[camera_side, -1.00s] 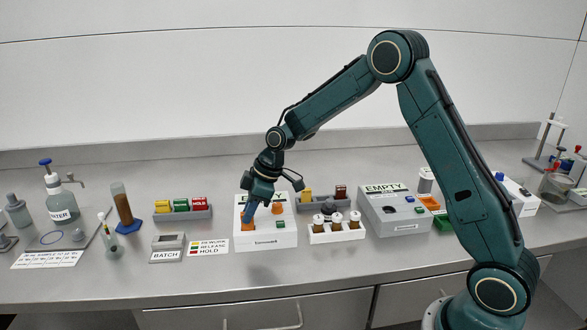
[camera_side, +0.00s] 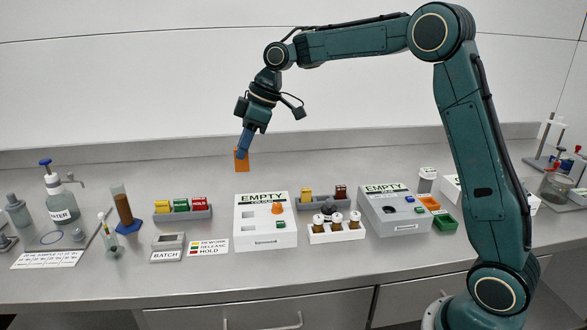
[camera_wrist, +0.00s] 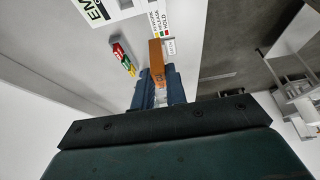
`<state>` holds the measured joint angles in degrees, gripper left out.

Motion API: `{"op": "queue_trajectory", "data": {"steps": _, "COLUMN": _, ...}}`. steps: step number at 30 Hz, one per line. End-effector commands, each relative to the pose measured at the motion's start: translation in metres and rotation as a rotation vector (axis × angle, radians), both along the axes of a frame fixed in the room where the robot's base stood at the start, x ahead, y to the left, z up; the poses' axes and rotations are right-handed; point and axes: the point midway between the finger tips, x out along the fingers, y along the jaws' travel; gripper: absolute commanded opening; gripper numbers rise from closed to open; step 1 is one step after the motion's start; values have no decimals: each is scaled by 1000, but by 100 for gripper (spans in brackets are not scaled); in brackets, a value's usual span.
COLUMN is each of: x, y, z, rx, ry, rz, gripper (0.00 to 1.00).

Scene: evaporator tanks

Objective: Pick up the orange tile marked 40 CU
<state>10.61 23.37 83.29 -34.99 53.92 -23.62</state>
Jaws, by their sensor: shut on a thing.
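An orange tile (camera_side: 241,160) hangs in the air between the fingers of my gripper (camera_side: 243,150), above the back of the bench. It also shows in the wrist view (camera_wrist: 156,58), where the blue fingers of my gripper (camera_wrist: 158,85) are closed on it. Its marking is too small to read.
A grey rack of yellow, green and red tiles (camera_side: 183,214) stands left of the white box. A vial rack (camera_side: 336,234) and a second EMPTY box (camera_side: 392,212) stand to the right. The BATCH display (camera_side: 168,246) and a label card (camera_side: 208,246) lie in front.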

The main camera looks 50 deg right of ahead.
Motion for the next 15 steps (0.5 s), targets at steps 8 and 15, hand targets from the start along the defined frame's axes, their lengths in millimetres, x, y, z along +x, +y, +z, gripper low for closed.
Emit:
{"op": "queue_trajectory", "data": {"steps": 8, "x": 0, "y": 0, "z": 8, "rx": -1, "ry": 1, "rz": 0, "gripper": 0}}
{"op": "queue_trajectory", "data": {"steps": 15, "x": 0, "y": 0, "z": 8, "rx": -1, "ry": 0, "rz": 0, "gripper": 0}}
